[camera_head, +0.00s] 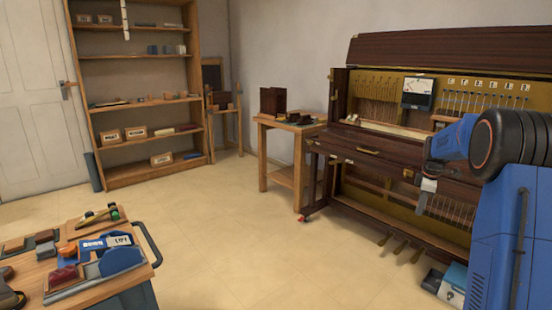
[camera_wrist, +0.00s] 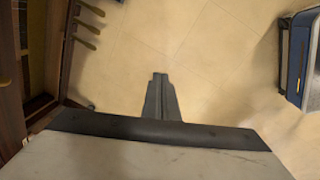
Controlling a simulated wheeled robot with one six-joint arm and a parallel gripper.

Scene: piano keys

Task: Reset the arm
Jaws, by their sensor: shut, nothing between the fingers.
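My arm is at the right of the head view, raised in front of the open upright piano (camera_head: 370,150). My gripper (camera_head: 423,203) points down there, in front of the piano's lower part. In the wrist view, my gripper (camera_wrist: 158,82) shows its dark fingers together, with nothing between them, above bare floor. The piano's side (camera_wrist: 12,90) runs along the left edge of the wrist view, with its pedals (camera_wrist: 88,28) at the upper left. My arm hides part of the piano's right side in the head view.
A tool cart (camera_head: 135,283) stands at the lower left. A small wooden table (camera_head: 284,178) with dark parts stands left of the piano. A wooden shelf (camera_head: 145,178) is against the back wall. A toolbox (camera_head: 453,283) sits below my arm. The middle floor (camera_head: 225,235) is clear.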

